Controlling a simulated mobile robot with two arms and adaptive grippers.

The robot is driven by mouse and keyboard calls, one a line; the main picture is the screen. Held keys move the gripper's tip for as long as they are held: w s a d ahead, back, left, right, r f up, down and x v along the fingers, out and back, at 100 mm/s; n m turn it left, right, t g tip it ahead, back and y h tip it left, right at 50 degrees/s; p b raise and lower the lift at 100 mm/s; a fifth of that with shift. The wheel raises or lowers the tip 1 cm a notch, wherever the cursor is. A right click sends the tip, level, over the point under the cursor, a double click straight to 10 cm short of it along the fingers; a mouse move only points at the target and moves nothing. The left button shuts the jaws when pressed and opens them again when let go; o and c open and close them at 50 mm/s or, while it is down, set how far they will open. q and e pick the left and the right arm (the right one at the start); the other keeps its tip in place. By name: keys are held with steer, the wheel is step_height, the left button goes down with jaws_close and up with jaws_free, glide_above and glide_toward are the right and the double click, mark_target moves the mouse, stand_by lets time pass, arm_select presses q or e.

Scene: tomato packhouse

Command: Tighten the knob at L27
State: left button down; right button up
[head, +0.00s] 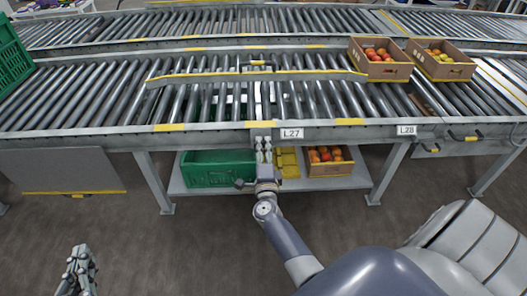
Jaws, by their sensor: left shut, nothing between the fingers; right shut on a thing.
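The label L27 (292,133) is on the front rail of the roller conveyor. How far the knob is turned cannot be seen. My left gripper (79,268) is shut and empty, low at the bottom left over the floor, well away from the conveyor.
A guide rail (200,76) with yellow edging spans the rollers. Two cardboard boxes of tomatoes (380,70) (440,72) stand at the right. A green crate (218,172) and a tomato box (330,169) sit on the lower shelf. Label L28 (406,130) is further right.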

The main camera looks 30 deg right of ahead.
stand_by(0.5)
steer(key=o, duration=1.1)
steer(key=shift+d, duration=0.1)
steer(key=v, duration=1.2)
steer(key=shift+s, duration=0.1)
